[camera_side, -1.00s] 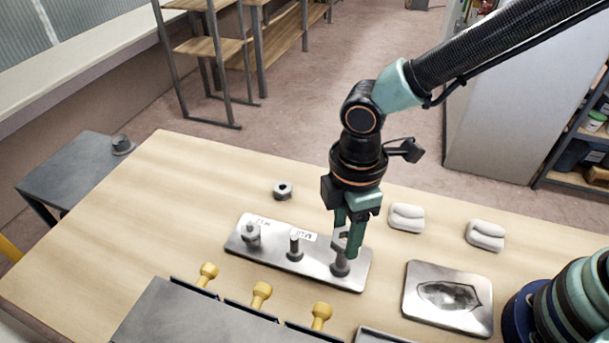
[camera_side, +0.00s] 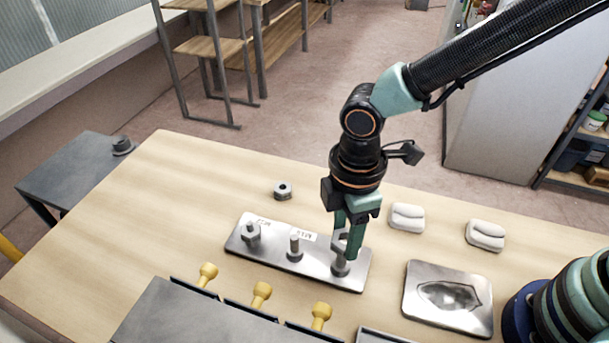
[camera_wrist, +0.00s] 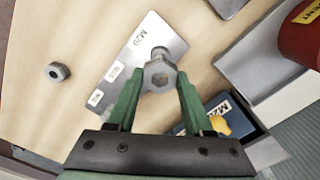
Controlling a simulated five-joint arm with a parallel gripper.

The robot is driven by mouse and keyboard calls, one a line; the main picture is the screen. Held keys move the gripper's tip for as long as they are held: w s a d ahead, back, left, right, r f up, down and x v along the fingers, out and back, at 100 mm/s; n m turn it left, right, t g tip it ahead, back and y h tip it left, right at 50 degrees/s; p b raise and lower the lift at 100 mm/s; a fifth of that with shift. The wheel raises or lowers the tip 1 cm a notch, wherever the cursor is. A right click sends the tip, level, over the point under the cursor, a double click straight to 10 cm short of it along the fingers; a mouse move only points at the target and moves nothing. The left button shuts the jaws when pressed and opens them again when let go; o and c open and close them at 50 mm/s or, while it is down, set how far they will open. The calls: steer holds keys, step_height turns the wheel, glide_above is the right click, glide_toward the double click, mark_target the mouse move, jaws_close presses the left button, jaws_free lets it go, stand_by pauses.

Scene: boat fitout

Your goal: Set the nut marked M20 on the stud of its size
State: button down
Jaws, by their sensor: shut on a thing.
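My gripper (camera_side: 347,238) is shut on a grey hex nut (camera_wrist: 160,75), over the right end of the steel stud plate (camera_side: 318,273). The nut is close above the thick right stud (camera_side: 341,264); its open hole shows in the wrist view, with the stud (camera_wrist: 160,51) just beyond it. I cannot tell whether they touch, and no marking on the nut is readable. The label M20 (camera_wrist: 122,42) lies beside this stud. The middle stud (camera_side: 295,246) is bare. The left stud carries a nut (camera_side: 251,234).
A loose nut (camera_side: 283,190) lies on the table behind the plate. Two white padded blocks (camera_side: 407,218) (camera_side: 486,235) and a metal plate with a dark hollow (camera_side: 449,297) are to the right. Yellow-knobbed pieces (camera_side: 262,293) line the front. The table's left part is clear.

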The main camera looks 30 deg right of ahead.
steer(key=shift+f, duration=1.65)
stand_by(0.4)
steer(key=shift+c, duration=1.1)
jaws_free()
steer(key=shift+r, duration=3.5)
